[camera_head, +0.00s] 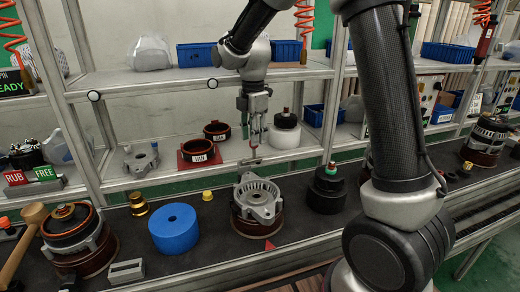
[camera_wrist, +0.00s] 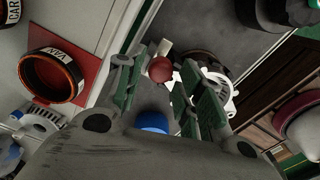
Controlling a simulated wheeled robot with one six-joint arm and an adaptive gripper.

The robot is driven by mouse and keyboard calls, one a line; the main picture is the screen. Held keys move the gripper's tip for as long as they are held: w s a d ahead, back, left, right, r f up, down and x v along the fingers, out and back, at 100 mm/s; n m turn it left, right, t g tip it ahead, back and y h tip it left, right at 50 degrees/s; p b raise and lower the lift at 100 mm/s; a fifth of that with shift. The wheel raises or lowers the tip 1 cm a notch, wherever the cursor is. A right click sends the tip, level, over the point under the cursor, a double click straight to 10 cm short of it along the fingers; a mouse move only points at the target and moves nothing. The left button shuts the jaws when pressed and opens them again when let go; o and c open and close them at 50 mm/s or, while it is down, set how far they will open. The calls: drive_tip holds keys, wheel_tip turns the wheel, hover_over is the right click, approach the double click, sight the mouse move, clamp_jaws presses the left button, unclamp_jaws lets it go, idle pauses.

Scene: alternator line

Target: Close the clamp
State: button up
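My gripper (camera_head: 255,143) points down above the alternator housing (camera_head: 258,198), a grey slotted casting on a dark brown round base. In the wrist view, its green-padded fingers (camera_wrist: 158,82) are apart. A red round knob (camera_wrist: 160,69) shows between them, with a gap to the pads; I cannot tell its depth. A pale bar (camera_head: 250,161) lies just under the fingertips in the head view; it looks like part of the clamp, but the clamp's shape and state are unclear. Part of the white slotted housing (camera_wrist: 219,92) shows beyond the right finger in the wrist view.
A blue cylinder (camera_head: 174,228) stands left of the housing and a black cylinder (camera_head: 326,190) right of it. A red tray with a ring (camera_head: 199,152) sits on the shelf behind. A mallet (camera_head: 32,218) lies at left. Shelf posts and an upper shelf stand close to my arm.

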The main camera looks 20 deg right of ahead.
sight(254, 150)
wheel_tip(254, 150, down, 6)
drive_tip(key=shift+r, duration=0.1)
clamp_jaws()
